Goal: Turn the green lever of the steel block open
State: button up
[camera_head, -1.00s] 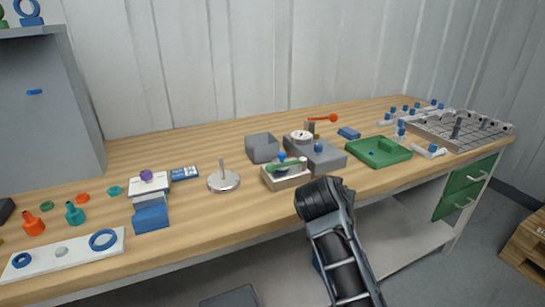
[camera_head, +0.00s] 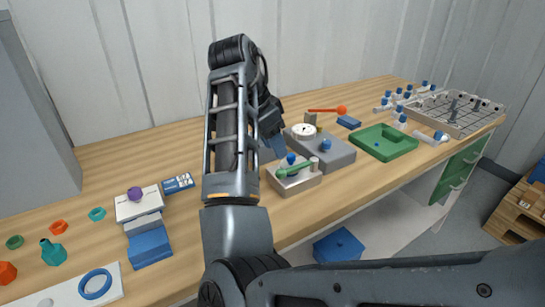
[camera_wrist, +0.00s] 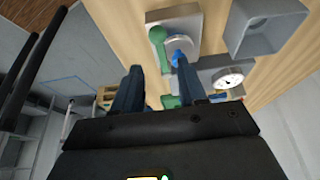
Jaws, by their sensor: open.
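A blue knob (camera_head: 291,158) and a pale upright post (camera_head: 314,163) rise beside the lever. In the wrist view the block (camera_wrist: 200,22) is at the top, with the lever (camera_wrist: 157,42) at its left side. My gripper (camera_head: 272,143) is above and behind the block in the head view, partly hidden by my arm. In the wrist view my gripper (camera_wrist: 160,82) is open and empty, its fingers apart from the lever.
A grey block with a white gauge (camera_head: 303,130) stands just behind the steel block. A grey open box (camera_wrist: 262,27) lies close by. A white-and-blue stack (camera_head: 148,240) stands left.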

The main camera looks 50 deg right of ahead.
aim_at(287, 170)
jog(key=x, duration=0.7)
jog(key=shift+d+f+p, duration=0.15)
jog(key=shift+f+p, duration=0.1)
jog(key=shift+p, duration=0.05)
jog(key=shift+s, duration=0.1)
grip_shut()
